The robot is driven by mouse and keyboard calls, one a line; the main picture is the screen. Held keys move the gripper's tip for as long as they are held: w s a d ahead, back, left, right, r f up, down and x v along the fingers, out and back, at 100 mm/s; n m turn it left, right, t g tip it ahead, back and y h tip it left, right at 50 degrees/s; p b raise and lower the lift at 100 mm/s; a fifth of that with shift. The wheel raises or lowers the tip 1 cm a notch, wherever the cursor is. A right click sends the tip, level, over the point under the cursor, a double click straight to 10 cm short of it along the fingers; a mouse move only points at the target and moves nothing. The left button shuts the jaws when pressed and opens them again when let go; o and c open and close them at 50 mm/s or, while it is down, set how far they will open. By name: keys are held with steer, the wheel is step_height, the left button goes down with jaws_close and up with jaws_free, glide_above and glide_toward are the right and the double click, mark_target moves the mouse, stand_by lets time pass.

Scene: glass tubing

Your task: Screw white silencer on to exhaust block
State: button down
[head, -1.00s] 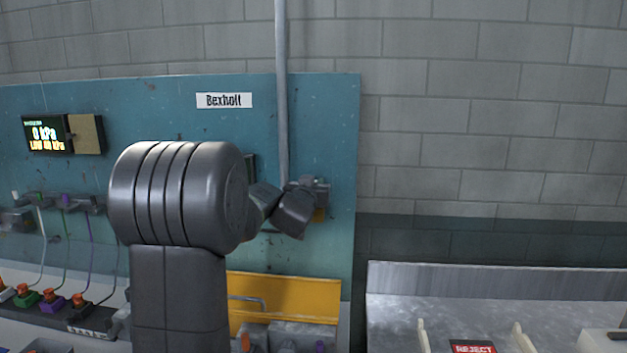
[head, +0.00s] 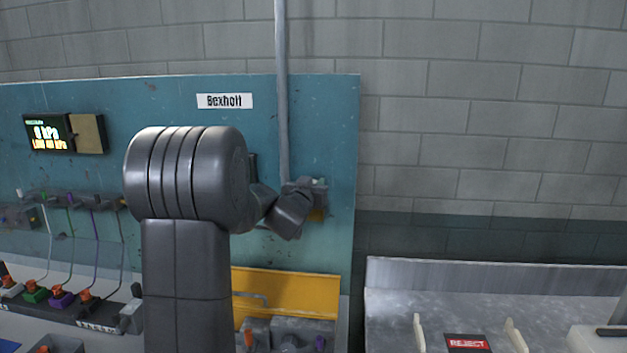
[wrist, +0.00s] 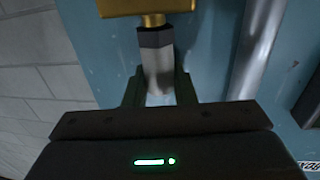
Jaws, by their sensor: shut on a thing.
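In the wrist view, my gripper (wrist: 158,88) is shut on the white silencer (wrist: 158,74), with one finger on each side of its pale body. The silencer's dark hex collar (wrist: 155,38) faces the brass exhaust block (wrist: 133,6) at the top edge. A short brass neck (wrist: 153,20) sits between block and collar, in line with the silencer. The collar appears to meet the neck, but I cannot tell how far any thread is engaged. In the head view, my wrist hides the silencer; a bit of yellow shows beside it.
The teal panel (head: 180,95) stands behind, with a grey vertical pipe (head: 282,100) close to my wrist. A gauge display (head: 48,132) is at the left. A yellow plate (head: 300,295) lies below. A metal tray (head: 420,285) with a REJECT label is at the right.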

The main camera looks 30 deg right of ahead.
steer(key=shift+r+m+g+h+p, duration=0.1)
steer(key=shift+m+g+h+p, duration=0.45)
steer(key=shift+p, duration=0.7)
steer(key=shift+m+g+h, duration=0.85)
steer(key=shift+m+g, duration=0.3)
steer(key=shift+g, duration=0.5)
steer(key=c, duration=1.4)
jaws_free()
steer(key=shift+o, duration=1.1)
steer(key=shift+s, duration=0.2)
steer(key=shift+w, duration=0.1)
steer(key=shift+c, duration=0.4)
